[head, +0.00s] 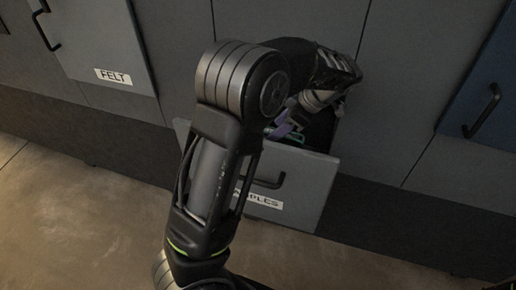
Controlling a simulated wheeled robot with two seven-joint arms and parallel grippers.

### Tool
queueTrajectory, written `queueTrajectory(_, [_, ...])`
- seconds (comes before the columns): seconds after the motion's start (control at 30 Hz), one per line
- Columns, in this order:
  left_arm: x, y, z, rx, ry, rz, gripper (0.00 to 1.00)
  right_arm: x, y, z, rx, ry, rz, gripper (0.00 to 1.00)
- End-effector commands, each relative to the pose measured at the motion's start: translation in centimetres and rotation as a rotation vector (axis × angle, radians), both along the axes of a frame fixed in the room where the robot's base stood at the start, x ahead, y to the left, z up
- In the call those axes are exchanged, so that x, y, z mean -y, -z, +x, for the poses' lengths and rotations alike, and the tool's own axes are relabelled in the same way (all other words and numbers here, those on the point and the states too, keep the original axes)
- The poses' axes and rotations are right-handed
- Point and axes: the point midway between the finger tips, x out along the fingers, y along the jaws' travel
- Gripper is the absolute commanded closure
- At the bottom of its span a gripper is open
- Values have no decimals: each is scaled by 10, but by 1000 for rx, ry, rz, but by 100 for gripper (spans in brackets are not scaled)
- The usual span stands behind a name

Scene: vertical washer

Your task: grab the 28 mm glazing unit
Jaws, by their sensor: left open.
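My left arm crosses the middle of the head view, and its gripper (286,121) reaches down into an open drawer (285,185). The gripper is open, with its fingertips near the drawer's inside. A small purple patch (282,131) and a green edge (297,138) show at the fingertips; I cannot tell what they belong to. I cannot make out the 28 mm glazing unit for certain. Most of the drawer's inside is hidden by my arm and the drawer front. My right gripper is not in view.
The open drawer has a dark handle (268,183) and a label (262,200), partly hidden, ending in "PLES". A drawer marked FELT (113,77) is at upper left. A blue front with a handle (483,110) is at right. Floor (75,215) is bare at lower left.

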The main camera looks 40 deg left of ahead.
Motion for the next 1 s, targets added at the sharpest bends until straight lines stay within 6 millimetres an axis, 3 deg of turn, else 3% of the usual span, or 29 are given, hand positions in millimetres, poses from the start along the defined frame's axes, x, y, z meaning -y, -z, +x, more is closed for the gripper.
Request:
queueTrajectory(0.3, [-1, 1, -1, -2, 0, -1, 49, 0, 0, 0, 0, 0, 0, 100])
queueTrajectory(0.6, [-13, 22, -6, -3, 0, -1, 49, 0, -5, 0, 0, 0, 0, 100])
queueTrajectory(1.0, [-18, 29, -8, -5, 0, -1, 49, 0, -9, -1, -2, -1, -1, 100])
